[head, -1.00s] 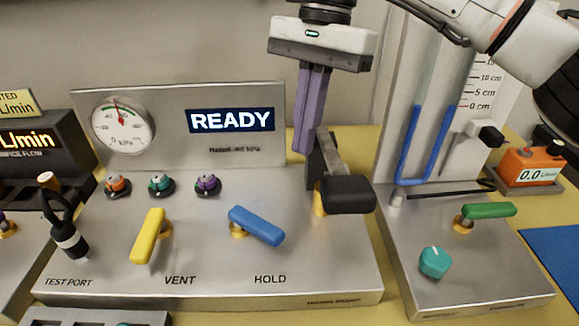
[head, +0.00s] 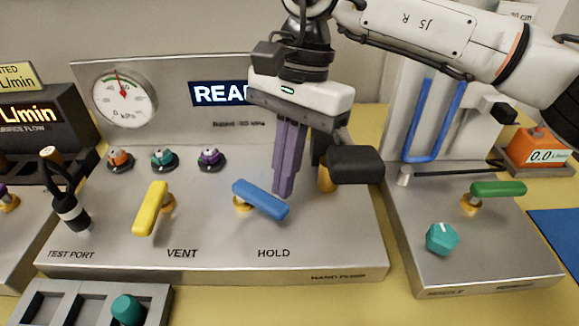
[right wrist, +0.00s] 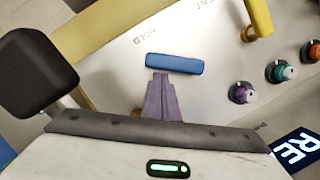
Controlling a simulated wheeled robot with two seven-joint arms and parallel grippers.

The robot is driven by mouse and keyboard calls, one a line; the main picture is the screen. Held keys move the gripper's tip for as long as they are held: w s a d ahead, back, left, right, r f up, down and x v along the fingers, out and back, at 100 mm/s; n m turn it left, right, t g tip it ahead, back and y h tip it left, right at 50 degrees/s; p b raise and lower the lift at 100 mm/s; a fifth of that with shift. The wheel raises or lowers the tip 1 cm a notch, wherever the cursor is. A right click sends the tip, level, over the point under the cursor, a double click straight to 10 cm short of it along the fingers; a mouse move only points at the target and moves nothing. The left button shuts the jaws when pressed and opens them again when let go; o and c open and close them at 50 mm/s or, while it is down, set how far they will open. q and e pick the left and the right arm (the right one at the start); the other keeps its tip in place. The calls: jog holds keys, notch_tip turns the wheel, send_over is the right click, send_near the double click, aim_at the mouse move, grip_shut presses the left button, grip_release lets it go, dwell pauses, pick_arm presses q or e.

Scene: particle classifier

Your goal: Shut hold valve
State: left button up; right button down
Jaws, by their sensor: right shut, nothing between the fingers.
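The hold valve is the blue lever (head: 260,199) above the HOLD label on the metal panel (head: 215,256). Its handle slants down to the right from a brass stem. My right gripper (head: 283,194) is shut and empty, its purple fingers pointing down just behind the lever's right part. In the right wrist view the blue lever (right wrist: 174,64) lies just beyond the fingertips (right wrist: 160,75). I cannot tell whether they touch. My left gripper is not in view.
The yellow vent lever (head: 150,209) stands to the left. A black pump handle (head: 355,164) is close to the right of my gripper. The gauge (head: 123,97) and several coloured knobs are behind. A green lever (head: 497,189) is on the right panel.

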jog(key=shift+s, duration=0.5)
jog(key=shift+w, duration=0.1)
jog(key=shift+w+d, duration=0.25)
jog(key=shift+d, duration=0.05)
jog(key=shift+w+d, duration=1.05)
jog(key=shift+d, duration=0.05)
jog(key=p+v, duration=0.1)
jog(key=v, duration=0.9)
jog(key=shift+d, duration=0.1)
